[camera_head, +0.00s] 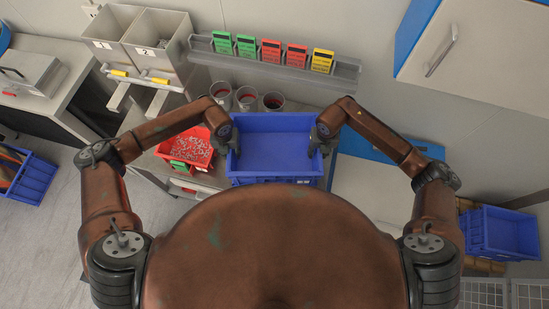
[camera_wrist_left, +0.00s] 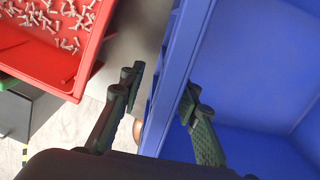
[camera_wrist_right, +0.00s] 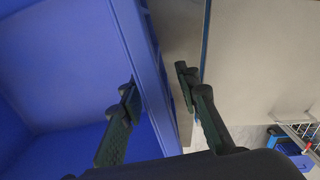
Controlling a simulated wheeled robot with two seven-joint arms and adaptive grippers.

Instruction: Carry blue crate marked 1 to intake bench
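An empty blue crate (camera_head: 275,121) stands right in front of me on the bench; no number shows on it. My left gripper (camera_head: 230,145) is at its left wall. In the left wrist view the open fingers (camera_wrist_left: 162,95) straddle that wall, one outside and one inside, with a gap on the outer side. My right gripper (camera_head: 319,145) is at the right wall. In the right wrist view its open fingers (camera_wrist_right: 158,92) also straddle the wall, one inside and one outside. I cannot tell which bench is the intake bench.
A red bin (camera_head: 187,150) of small white parts sits close left of the crate. Several grey cups (camera_head: 246,98) stand behind it, below a shelf with coloured cards (camera_head: 270,53). Other blue crates are at far left (camera_head: 33,180) and right (camera_head: 500,232). A cabinet overhangs at upper right.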

